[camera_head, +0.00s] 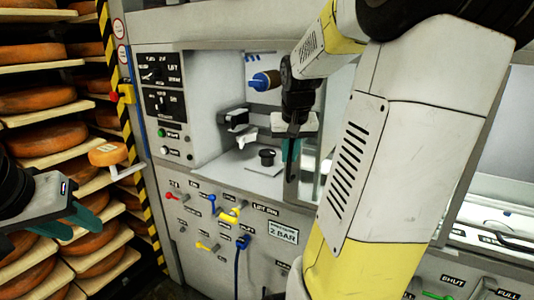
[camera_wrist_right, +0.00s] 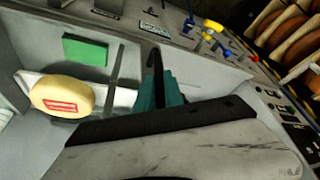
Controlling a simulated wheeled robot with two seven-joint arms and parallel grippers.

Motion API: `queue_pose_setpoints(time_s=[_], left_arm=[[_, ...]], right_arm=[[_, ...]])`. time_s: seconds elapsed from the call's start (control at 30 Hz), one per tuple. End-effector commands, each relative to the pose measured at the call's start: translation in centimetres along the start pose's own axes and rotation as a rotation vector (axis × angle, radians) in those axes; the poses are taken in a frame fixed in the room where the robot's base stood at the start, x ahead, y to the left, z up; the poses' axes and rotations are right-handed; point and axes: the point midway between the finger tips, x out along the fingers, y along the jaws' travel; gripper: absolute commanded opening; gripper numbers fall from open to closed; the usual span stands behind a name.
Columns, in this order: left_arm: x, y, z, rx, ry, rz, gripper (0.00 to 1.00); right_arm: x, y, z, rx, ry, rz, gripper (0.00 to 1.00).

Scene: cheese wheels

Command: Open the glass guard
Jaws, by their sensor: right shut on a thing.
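The glass guard (camera_head: 326,112) is a clear panel in a grey frame on the machine front, partly hidden behind my right arm. My right gripper (camera_head: 291,155) is at the panel's left edge, with its teal fingers upright and shut. In the right wrist view the fingers (camera_wrist_right: 162,92) close around a thin dark upright piece (camera_wrist_right: 153,62), which looks like the guard's handle; the grip itself is mostly hidden. The bay left of the guard is uncovered. My left gripper (camera_head: 75,221) is empty and open at the lower left, before the cheese shelves.
A cheese wheel with a red label (camera_wrist_right: 62,95) and a green block (camera_wrist_right: 86,50) lie inside the machine. Coloured valve levers (camera_head: 228,213) and a blue hose (camera_head: 242,250) are on the front panel. Shelves of cheese wheels (camera_head: 45,139) stand left, beside a striped post (camera_head: 150,210).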

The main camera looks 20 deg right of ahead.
Motion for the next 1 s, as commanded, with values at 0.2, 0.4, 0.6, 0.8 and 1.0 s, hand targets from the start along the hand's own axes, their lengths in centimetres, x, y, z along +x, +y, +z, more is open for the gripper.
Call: queue_pose_setpoints(time_s=[0.2, 0.4, 0.6, 0.8, 1.0], left_arm=[[0.0, 0.0, 0.0, 0.000, 0.000, 0.000, 0.36], [0.0, 0.0, 0.0, 0.000, 0.000, 0.000, 0.36], [0.0, 0.0, 0.0, 0.000, 0.000, 0.000, 0.36], [0.0, 0.0, 0.0, 0.000, 0.000, 0.000, 0.36], [0.0, 0.0, 0.0, 0.000, 0.000, 0.000, 0.36]], right_arm=[[0.0, 0.0, 0.0, 0.001, 0.001, 0.000, 0.34], [0.0, 0.0, 0.0, 0.001, 0.000, 0.000, 0.34], [-1.6, 0.0, -0.2, 0.001, 0.005, 0.000, 0.34], [-5.1, 0.0, -0.1, 0.001, 0.006, 0.000, 0.34], [-7.4, 0.0, -0.1, 0.002, 0.003, 0.000, 0.34]])
